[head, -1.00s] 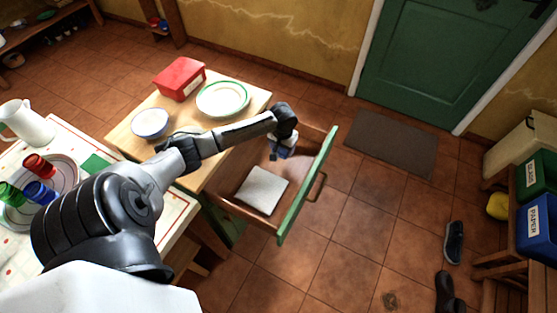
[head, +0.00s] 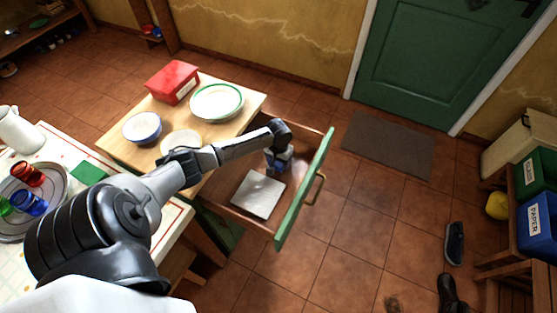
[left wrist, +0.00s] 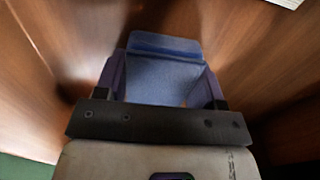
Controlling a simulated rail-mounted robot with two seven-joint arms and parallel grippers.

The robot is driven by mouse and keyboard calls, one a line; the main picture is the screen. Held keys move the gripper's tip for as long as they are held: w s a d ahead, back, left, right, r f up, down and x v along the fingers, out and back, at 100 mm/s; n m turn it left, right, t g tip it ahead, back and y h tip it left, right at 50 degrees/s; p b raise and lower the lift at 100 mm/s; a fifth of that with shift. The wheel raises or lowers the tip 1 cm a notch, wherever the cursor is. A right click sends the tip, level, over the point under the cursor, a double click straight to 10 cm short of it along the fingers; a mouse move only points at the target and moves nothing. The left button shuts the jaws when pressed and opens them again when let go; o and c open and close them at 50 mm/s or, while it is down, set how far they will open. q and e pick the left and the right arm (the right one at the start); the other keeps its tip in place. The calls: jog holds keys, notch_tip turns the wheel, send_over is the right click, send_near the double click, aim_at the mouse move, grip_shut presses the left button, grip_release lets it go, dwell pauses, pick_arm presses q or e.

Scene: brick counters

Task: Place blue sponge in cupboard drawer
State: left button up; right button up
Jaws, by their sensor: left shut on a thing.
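The cupboard drawer (head: 303,193) is pulled open, with a green front and a brown wooden inside. My left gripper (head: 277,166) is inside the drawer's far part, pointing down. In the left wrist view it is shut on the blue sponge (left wrist: 165,78), which sits between the two fingers with brown drawer wood around it. In the head view the sponge is too small and covered to make out clearly. I cannot tell whether it touches the drawer bottom. My right gripper is not in view.
A pale square cloth or pad (head: 258,194) lies in the drawer's near part. The wooden top holds a red box (head: 172,82), a green-rimmed plate (head: 217,102) and a blue-rimmed bowl (head: 142,127). The brass handle (head: 316,188) sticks out from the drawer front.

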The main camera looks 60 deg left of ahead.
pick_arm(q)
jog(key=o, duration=1)
jog(key=shift+c, duration=0.2)
jog(key=shift+r, duration=0.15)
notch_tip(320, 180, up, 12)
jog(key=p, duration=0.4)
